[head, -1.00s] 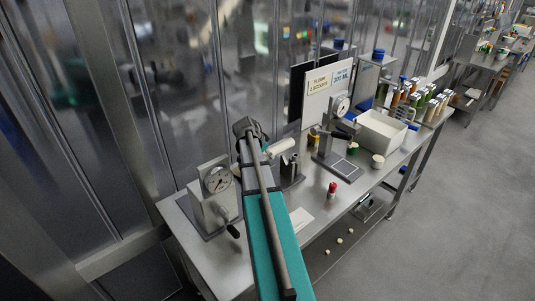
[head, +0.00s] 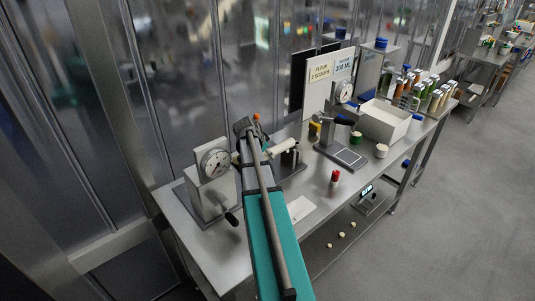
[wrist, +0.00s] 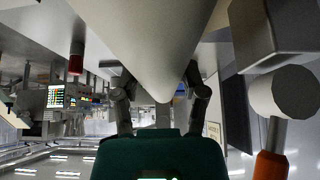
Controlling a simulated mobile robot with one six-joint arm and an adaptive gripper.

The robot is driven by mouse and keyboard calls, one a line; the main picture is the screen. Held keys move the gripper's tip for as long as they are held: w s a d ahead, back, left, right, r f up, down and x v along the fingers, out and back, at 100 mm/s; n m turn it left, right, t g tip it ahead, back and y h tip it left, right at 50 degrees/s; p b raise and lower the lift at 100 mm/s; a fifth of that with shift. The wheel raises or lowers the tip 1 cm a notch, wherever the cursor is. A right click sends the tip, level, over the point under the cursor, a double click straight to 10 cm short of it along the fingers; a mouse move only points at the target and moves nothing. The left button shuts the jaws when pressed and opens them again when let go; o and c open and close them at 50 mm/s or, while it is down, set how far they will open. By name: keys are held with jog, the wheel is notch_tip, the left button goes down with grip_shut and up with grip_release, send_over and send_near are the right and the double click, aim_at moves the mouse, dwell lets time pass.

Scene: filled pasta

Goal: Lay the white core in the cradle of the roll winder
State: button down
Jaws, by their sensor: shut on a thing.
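A white core (head: 282,147), a pale cylinder, is held level by my gripper (head: 255,150) above the back of the steel bench (head: 235,250). In the wrist view the core (wrist: 150,40) fills the top middle, between the two fingers of my gripper (wrist: 160,95). A small grey metal stand (head: 292,162) is just below and right of the core in the head view; it may be the roll winder. I cannot make out its cradle, or whether the core touches it. My arm hides part of the bench there.
A dial press (head: 207,185) with a black handle stands close left of my arm.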

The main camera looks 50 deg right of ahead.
jog(key=shift+f+b, duration=0.45)
jog(key=shift+f, duration=0.2)
jog(key=shift+c, duration=0.3)
grip_release()
jog(key=shift+r, duration=0.15)
dwell(0.8)
notch_tip(320, 180, up, 9)
jog(key=p, duration=0.9)
jog(key=shift+r+p, duration=0.4)
jog(key=shift+p, duration=0.15)
